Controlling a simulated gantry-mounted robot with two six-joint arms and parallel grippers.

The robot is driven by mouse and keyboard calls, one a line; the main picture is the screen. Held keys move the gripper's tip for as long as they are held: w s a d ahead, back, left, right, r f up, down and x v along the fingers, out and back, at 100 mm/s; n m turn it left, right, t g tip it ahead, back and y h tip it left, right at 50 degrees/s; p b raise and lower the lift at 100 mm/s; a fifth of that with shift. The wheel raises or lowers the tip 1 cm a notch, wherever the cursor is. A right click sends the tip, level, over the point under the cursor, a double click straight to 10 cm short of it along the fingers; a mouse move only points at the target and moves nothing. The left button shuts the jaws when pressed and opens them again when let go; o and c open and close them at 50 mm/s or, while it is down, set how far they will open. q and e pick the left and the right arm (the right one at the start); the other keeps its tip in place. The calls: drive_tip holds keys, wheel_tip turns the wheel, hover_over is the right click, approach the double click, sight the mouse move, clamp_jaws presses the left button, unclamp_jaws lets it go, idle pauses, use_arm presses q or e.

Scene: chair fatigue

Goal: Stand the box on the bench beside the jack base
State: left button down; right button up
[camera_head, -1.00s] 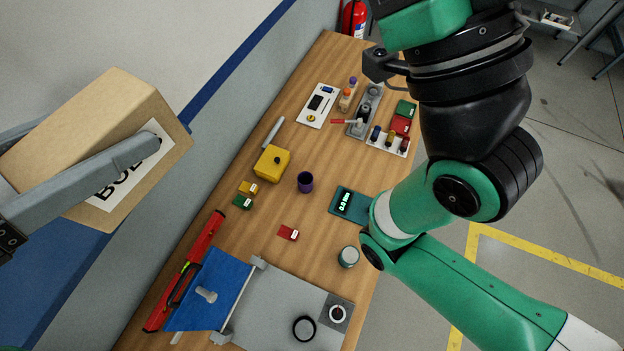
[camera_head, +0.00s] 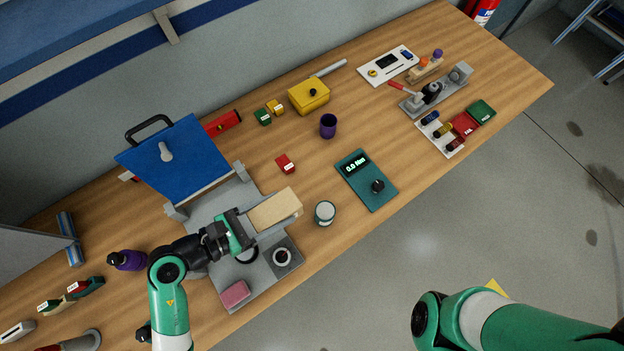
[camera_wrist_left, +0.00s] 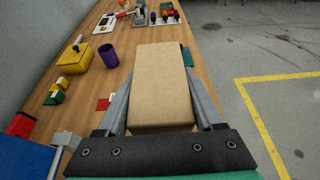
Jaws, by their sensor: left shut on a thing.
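The plain tan cardboard box (camera_head: 274,208) is held between the grey fingers of my left gripper (camera_head: 284,211), above the front part of the grey plate with the blue flap. In the left wrist view the box (camera_wrist_left: 160,85) fills the space between both fingers, with bench behind it. Its underside is hidden, and I cannot tell its exact height. A grey base with a red handle (camera_head: 432,93) stands at the bench's far right; I cannot tell whether it is the jack base. My right gripper is outside the views.
The bench (camera_head: 360,115) has free wood around a teal meter (camera_head: 366,180). A grey-lidded jar (camera_head: 325,212) is right of the box, and a red block (camera_head: 285,163) is behind it. A purple cup (camera_head: 328,125) and yellow box (camera_head: 309,96) stand farther back.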

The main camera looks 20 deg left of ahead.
use_arm(q)
drive_tip(key=shift+s+a+f, duration=0.15)
drive_tip(key=shift+f, duration=0.25)
drive_tip(key=shift+s+a+f, duration=0.1)
drive_tip(key=shift+s+f, duration=0.05)
drive_tip(key=shift+f, duration=0.2)
drive_tip(key=w+f+b, duration=0.1)
drive_tip(key=w+f, duration=0.2)
drive_tip(key=w, duration=0.1)
drive_tip(key=w+f+b, duration=0.2)
drive_tip(key=w+f, duration=0.1)
drive_tip(key=w, duration=0.2)
drive_tip(key=w+f+b, duration=0.2)
drive_tip(key=w+f, duration=0.1)
drive_tip(key=w, duration=0.1)
drive_tip(key=shift+w+d, duration=0.15)
drive_tip(key=shift+d, duration=0.05)
drive_tip(key=shift+w+f, duration=0.15)
drive_tip(key=shift+w, duration=0.05)
drive_tip(key=shift+w+f+b, duration=0.15)
drive_tip(key=shift+f+b, duration=0.2)
drive_tip(key=shift+b, duration=0.05)
drive_tip(key=shift+f+b, duration=0.65)
drive_tip(key=shift+f, duration=0.75)
drive_tip(key=shift+w+f, duration=0.1)
drive_tip(key=shift+f, duration=0.05)
unclamp_jaws()
